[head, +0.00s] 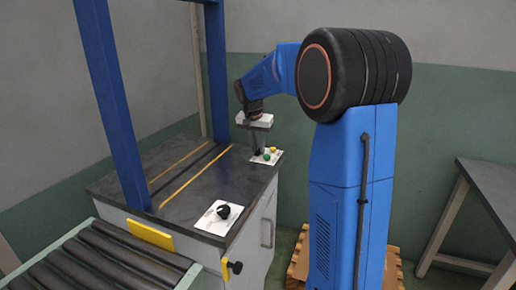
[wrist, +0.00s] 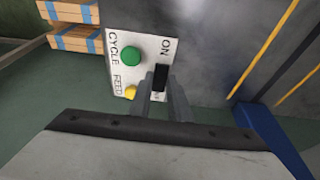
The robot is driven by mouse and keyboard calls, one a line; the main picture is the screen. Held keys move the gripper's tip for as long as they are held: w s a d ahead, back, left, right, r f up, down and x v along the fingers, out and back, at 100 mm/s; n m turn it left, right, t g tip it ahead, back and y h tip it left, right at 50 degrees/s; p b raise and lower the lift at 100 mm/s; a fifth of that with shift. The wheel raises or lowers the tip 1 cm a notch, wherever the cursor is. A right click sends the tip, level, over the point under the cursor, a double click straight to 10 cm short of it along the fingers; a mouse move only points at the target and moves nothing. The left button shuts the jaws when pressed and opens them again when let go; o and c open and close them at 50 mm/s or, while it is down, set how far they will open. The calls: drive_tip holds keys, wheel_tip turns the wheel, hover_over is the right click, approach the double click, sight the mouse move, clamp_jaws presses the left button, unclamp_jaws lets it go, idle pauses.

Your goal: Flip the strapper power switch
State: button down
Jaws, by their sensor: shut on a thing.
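The black power switch (wrist: 161,76) is on a white control panel (wrist: 117,42), with the letters ON beside its upper end. A second label at its lower end is mostly hidden by my fingers. My gripper (wrist: 160,92) is shut on the switch, with one finger on each side of it. In the head view my gripper (head: 258,148) points down at the panel (head: 278,155) on the far right corner of the strapper table (head: 200,180); the switch is hard to make out there.
A green CYCLE button (wrist: 130,56) and a yellow FEED button (wrist: 130,92) sit close beside my fingers. A black knob (head: 223,211) on a white plate is at the table's near corner. A blue strapper frame (head: 108,90) stands to the left, and a roller conveyor (head: 100,262) in front.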

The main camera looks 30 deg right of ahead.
drive_tip(key=g+y, duration=0.2)
drive_tip(key=y, duration=0.1)
drive_tip(key=shift+w+d+r, duration=0.1)
drive_tip(key=shift+w+d, duration=0.25)
drive_tip(key=shift+d, duration=0.05)
drive_tip(key=c, duration=1.6)
unclamp_jaws()
drive_tip(key=shift+c, duration=0.2)
wheel_tip(320, 180, up, 17)
drive_tip(key=shift+w+d+r, duration=0.2)
drive_tip(key=shift+d, duration=0.1)
drive_tip(key=shift+s, duration=0.1)
